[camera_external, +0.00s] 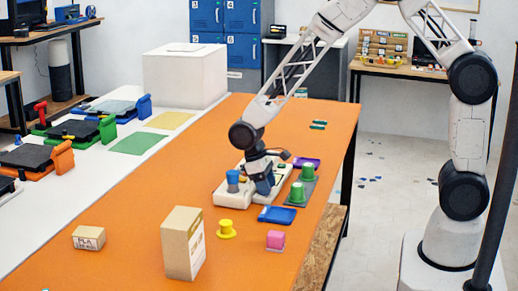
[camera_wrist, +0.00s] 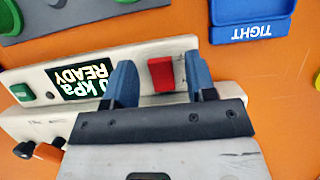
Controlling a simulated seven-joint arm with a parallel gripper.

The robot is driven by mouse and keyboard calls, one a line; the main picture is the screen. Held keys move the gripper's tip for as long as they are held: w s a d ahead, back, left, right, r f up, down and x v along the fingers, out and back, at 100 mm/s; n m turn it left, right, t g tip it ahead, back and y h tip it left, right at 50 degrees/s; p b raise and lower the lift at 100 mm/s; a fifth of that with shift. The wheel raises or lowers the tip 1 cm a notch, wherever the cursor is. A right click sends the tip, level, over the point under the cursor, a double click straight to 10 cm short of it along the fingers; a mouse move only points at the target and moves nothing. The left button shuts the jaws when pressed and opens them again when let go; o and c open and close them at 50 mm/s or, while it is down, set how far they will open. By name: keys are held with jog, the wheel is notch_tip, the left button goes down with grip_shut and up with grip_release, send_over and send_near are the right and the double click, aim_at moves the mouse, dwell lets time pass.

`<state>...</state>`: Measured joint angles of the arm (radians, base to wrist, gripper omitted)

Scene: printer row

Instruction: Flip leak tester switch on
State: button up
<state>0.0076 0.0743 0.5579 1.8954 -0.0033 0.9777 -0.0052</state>
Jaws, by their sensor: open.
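The leak tester (camera_external: 232,201) is a cream box on the orange table, under my gripper (camera_external: 263,190) in the external view. In the wrist view the leak tester (camera_wrist: 35,78) shows a display (camera_wrist: 84,80) reading "0 kPa READY", upside down. A red switch (camera_wrist: 161,74) stands on its top face, and a green button (camera_wrist: 20,92) is at the left end. My gripper (camera_wrist: 161,82) is open, with its blue fingers on either side of the red switch in the picture. Contact with the switch cannot be told. The external view hides the switch behind my gripper.
A blue tray (camera_external: 277,215) marked "TIGHT" (camera_wrist: 250,33) lies beside the tester. Green cups (camera_external: 297,195) stand on a grey mat beyond it. A yellow spool (camera_external: 226,230), a pink block (camera_external: 276,240) and cardboard boxes (camera_external: 183,245) stand nearer. The far orange tabletop is mostly clear.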

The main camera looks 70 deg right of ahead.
jog(key=shift+r, duration=0.1)
jog(key=v, duration=0.7)
jog(key=shift+r, duration=0.3)
jog(key=shift+w, duration=0.15)
jog(key=s+r+t, duration=0.3)
jog(key=s+r, duration=1.2)
jog(key=r, duration=0.1)
jog(key=s+r+t, duration=0.2)
jog(key=s, duration=0.7)
jog(key=s+r+t, duration=0.1)
jog(key=s+r, duration=0.2)
jog(key=s, duration=0.6)
jog(key=shift+s+t, duration=0.2)
jog(key=shift+t, duration=0.2)
dwell(1.9)
